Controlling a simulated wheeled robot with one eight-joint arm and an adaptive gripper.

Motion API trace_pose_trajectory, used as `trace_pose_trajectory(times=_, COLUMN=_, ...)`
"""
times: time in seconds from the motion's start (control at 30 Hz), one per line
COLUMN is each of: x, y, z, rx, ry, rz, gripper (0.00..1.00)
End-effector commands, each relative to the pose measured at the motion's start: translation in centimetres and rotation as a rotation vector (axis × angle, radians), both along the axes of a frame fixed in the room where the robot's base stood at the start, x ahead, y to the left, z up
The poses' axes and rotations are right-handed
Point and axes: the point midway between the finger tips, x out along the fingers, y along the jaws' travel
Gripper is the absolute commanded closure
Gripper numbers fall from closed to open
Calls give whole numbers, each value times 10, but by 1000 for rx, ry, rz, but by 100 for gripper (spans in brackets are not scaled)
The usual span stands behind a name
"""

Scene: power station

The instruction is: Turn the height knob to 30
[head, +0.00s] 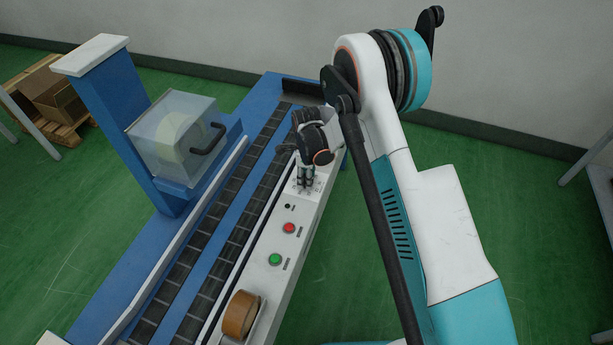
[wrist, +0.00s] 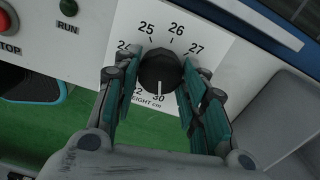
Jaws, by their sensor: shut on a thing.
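The height knob (wrist: 160,71) is black and round, with a white pointer line, on a white dial plate (wrist: 185,25) in the wrist view. The line points down at the 30 mark, above the "HEIGHT cm" lettering. The marks 25, 26 and 27 show above the knob; some others are partly covered by my fingers. My gripper (wrist: 162,88) is shut on the knob, one finger on each side. In the head view my gripper (head: 307,180) is at the far end of the white control panel (head: 262,238), and the knob cannot be made out there.
Dark conveyor tracks (head: 220,240) run alongside on the left. A clear-covered tape unit (head: 175,135) stands left of them.

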Motion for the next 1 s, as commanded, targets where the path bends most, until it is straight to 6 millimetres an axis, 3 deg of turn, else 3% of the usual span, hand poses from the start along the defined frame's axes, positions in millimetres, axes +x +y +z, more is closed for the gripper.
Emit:
trace_pose_trajectory(times=0.5, x=1, y=0, z=0, rx=1, ry=-1, rz=-19, gripper=85)
trace_pose_trajectory(times=0.53, x=1, y=0, z=0, rx=1, ry=-1, rz=-19, gripper=54)
trace_pose_trajectory(times=0.6, x=1, y=0, z=0, rx=1, ry=-1, rz=-19, gripper=41)
trace_pose_trajectory(times=1.0, x=0, y=0, z=4, rx=0, ry=0, rz=-18, gripper=41)
